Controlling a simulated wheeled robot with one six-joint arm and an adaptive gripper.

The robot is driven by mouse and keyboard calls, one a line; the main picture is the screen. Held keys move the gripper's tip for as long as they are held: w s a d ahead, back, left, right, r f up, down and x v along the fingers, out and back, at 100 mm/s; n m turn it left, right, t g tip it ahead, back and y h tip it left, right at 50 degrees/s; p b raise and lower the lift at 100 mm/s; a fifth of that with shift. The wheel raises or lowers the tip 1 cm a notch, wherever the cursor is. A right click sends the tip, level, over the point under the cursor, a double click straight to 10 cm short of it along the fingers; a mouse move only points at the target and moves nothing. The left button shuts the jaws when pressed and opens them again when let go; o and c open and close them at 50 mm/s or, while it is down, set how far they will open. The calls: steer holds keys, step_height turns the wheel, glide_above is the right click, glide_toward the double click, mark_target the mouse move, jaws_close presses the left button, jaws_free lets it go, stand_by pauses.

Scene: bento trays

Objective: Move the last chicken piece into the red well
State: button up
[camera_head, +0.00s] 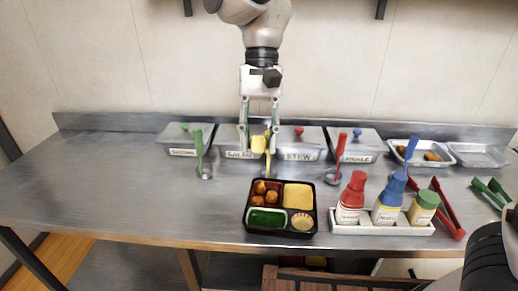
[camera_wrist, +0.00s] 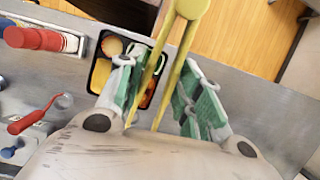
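A black bento tray (camera_head: 247,231) sits at the table's front middle. Its upper left red well (camera_head: 266,203) holds several orange-brown chicken pieces (camera_head: 259,187). The tray (camera_wrist: 98,45) also shows in the wrist view, partly hidden behind my gripper. More orange-brown pieces (camera_head: 432,156) lie in a metal tray at the back right. My gripper (camera_head: 260,148) hangs fingers-down behind the bento. Its green-padded fingers (camera_wrist: 160,105) are apart, with yellow tongs (camera_wrist: 169,60) between them. A gap shows between the tongs and the right finger; I cannot tell whether the left finger touches them.
Lidded metal containers (camera_head: 305,155) line the back, with green (camera_head: 199,145), red (camera_head: 340,147) and blue (camera_head: 411,148) handled utensils. A white caddy (camera_head: 382,229) of bottles stands right of the bento, beside red tongs (camera_head: 450,212). Green tongs (camera_head: 490,192) lie far right. The table's left is clear.

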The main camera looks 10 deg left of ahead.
steer(key=shift+c, duration=0.8)
step_height(320, 180, up, 8)
